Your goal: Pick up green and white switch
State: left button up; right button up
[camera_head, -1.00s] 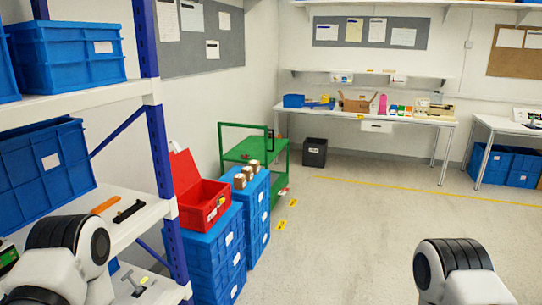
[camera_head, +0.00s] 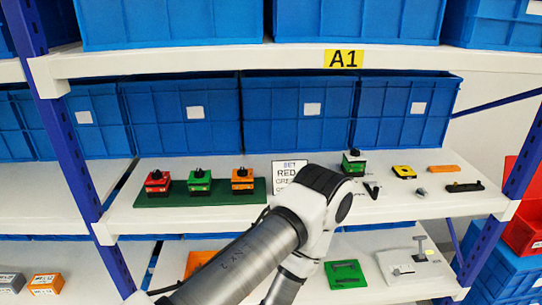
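Three more switches stand in a row on a green board (camera_head: 148,196): a red one (camera_head: 158,184), a green one (camera_head: 200,182) and an orange one (camera_head: 242,182). One of my arms reaches up from the bottom, showing its link and black-capped joint. Neither gripper shows in the camera_head view.
A sign (camera_head: 287,172) is partly covered by my arm. Blue crates (camera_head: 300,112) stand behind. A blue post (camera_head: 75,170) bounds the left.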

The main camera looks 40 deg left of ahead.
aim_at(354, 167)
jog(key=u, duration=0.85)
jog(key=i+l, duration=0.05)
jog(key=l, duration=0.05)
